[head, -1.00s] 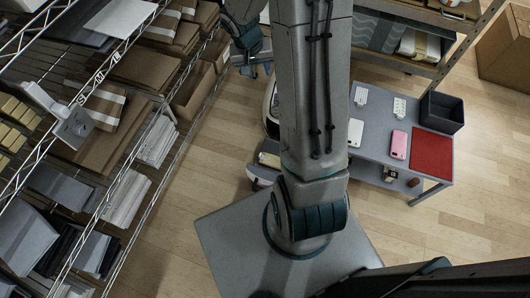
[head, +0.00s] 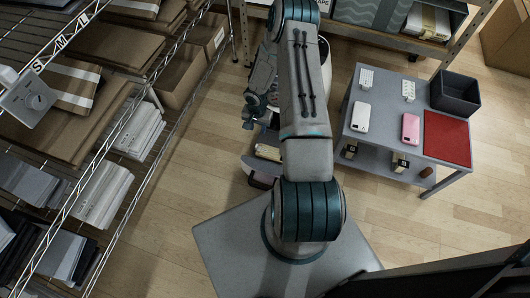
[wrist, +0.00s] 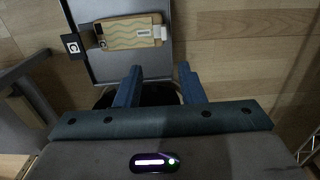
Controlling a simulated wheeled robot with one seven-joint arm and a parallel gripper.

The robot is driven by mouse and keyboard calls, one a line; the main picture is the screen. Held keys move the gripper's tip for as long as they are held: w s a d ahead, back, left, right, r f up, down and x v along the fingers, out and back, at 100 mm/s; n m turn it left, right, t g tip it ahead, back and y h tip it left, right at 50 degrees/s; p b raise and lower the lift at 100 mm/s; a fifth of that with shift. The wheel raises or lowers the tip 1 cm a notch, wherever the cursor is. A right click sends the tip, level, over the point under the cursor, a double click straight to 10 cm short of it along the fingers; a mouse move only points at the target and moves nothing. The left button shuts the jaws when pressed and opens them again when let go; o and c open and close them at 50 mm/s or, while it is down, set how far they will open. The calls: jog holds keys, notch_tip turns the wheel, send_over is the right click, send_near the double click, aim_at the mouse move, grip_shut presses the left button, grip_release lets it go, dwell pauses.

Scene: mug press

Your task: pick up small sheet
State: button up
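Stacks of sheets lie on the wire rack at the left: a white stack (head: 140,132), a pale grey stack (head: 103,195) below it, and more at the lower left. Rack labels with S and M show above, but I cannot tell which stack is the small sheet. My gripper (head: 248,120) hangs left of my arm, apart from the rack. In the wrist view my gripper (wrist: 160,85) is open, with both fingers apart and nothing between them. Beyond the fingers is a grey tray (wrist: 117,68) with a wavy-patterned tan item (wrist: 128,32) on it.
A grey table (head: 385,140) at the right holds phones, a dark bin (head: 456,93) and a red mat (head: 447,138). Cardboard boxes (head: 183,77) fill the rack's upper part.

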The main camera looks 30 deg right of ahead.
jog(key=b, duration=0.2)
send_over(257, 146)
jog(key=f, duration=0.8)
jog(key=shift+d+f, duration=0.1)
jog(key=shift+d, duration=0.3)
jog(key=f+b, duration=0.1)
jog(key=f, duration=0.1)
jog(key=a+f+b, duration=0.1)
jog(key=f, duration=0.1)
jog(key=shift+w+f, duration=0.1)
jog(key=shift+f+b, duration=0.35)
jog(key=shift+f, duration=0.2)
grip_shut()
